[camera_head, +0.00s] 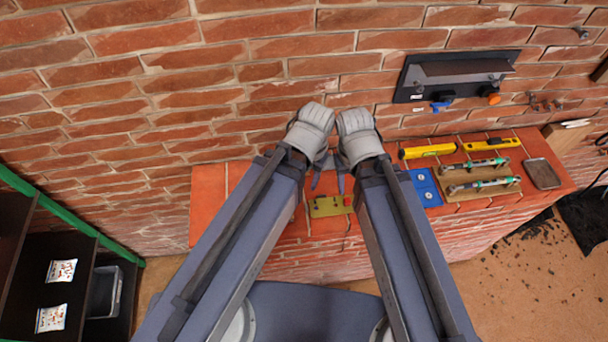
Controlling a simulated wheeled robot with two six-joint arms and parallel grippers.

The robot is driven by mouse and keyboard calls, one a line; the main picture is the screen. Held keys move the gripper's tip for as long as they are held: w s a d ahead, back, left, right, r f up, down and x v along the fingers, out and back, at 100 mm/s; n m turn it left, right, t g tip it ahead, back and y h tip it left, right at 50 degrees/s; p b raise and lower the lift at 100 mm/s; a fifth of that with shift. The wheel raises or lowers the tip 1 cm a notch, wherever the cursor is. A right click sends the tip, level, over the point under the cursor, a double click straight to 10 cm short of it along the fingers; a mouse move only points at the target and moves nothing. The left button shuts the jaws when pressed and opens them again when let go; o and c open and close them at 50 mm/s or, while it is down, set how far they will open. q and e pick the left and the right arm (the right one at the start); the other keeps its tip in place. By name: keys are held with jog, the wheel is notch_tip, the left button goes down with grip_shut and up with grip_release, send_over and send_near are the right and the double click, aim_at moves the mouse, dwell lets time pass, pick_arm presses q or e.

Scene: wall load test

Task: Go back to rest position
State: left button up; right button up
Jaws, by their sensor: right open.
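Both my arms reach forward side by side over the brick ledge, their pale grey wrists close together near the wall. My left gripper (318,180) is mostly hidden behind its own wrist and arm, and I cannot tell how its jaws stand. My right gripper (341,184) is open, with only a small bluish part showing below its wrist. Both grippers are above the ledge, behind a small olive-yellow block (325,207). I see nothing held in the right gripper.
A brick wall (190,90) rises behind the ledge (208,205). A dark wall plate (455,75) is mounted at right. Yellow levels (428,151), a blue plate (425,188), a wooden tool tray (508,190) and a grey slab (541,174) lie on the ledge. Dark shelving (20,280) stands left.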

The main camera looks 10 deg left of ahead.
pick_arm(q)
jog(key=shift+s+d, duration=0.1)
pick_arm(e)
jog(key=shift+f, duration=0.1)
pick_arm(q)
notch_tip(320, 180, down, 12)
jog(key=b, duration=1.1)
jog(key=shift+r, duration=0.25)
pick_arm(e)
notch_tip(320, 180, down, 11)
jog(key=shift+f, duration=0.15)
